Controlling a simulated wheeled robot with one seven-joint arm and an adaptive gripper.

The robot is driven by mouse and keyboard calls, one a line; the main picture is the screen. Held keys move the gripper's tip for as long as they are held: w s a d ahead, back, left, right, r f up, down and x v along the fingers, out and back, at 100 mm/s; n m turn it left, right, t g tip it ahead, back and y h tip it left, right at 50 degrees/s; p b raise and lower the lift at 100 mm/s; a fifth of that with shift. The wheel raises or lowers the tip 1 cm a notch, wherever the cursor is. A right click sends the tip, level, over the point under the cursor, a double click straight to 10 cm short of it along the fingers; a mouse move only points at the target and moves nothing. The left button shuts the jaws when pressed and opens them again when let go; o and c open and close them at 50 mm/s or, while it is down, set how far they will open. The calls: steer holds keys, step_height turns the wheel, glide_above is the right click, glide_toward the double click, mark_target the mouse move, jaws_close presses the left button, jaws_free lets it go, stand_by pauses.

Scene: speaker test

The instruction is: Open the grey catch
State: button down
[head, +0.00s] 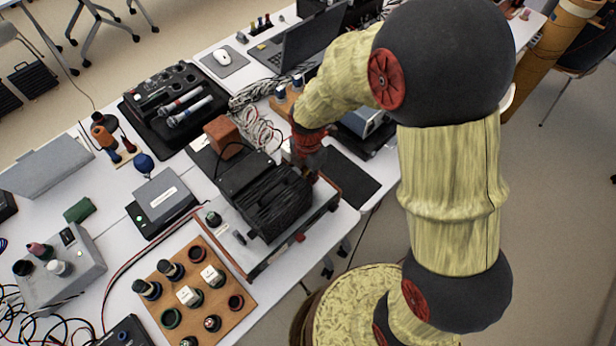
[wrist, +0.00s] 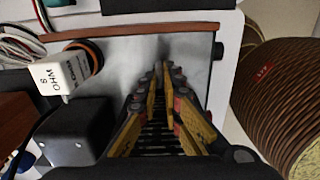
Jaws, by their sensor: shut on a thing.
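No grey catch can be made out clearly in either view. My gripper (head: 309,166) is at the right back of a tray-like fixture (head: 258,268), close beside a black ribbed block (head: 268,199). In the wrist view the fingers of my gripper (wrist: 162,68) come together over a grey panel (wrist: 120,62). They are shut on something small. The fingertips hide it, so I cannot tell its shape or whether it is the catch.
A white block marked OHM (wrist: 63,72) stands left of my fingers. A wooden board with several posts (head: 197,300) lies in front of the fixture. A black mat (head: 348,177) lies right of it. A laptop (head: 303,48) and cables are behind.

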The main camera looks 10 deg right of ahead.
steer(key=shift+m, duration=0.3)
steer(key=m+p, duration=0.2)
steer(key=m, duration=0.2)
steer(key=shift+w+r+p, duration=0.1)
steer(key=shift+p, duration=0.2)
steer(key=m+p, duration=0.2)
steer(key=m, duration=0.4)
steer(key=shift+w, duration=0.1)
steer(key=m+p, duration=0.2)
steer(key=m, duration=0.4)
steer(key=shift+w+m, duration=0.1)
steer(key=shift+m, duration=0.2)
steer(key=c, duration=2)
jaws_free()
steer(key=shift+o, duration=0.2)
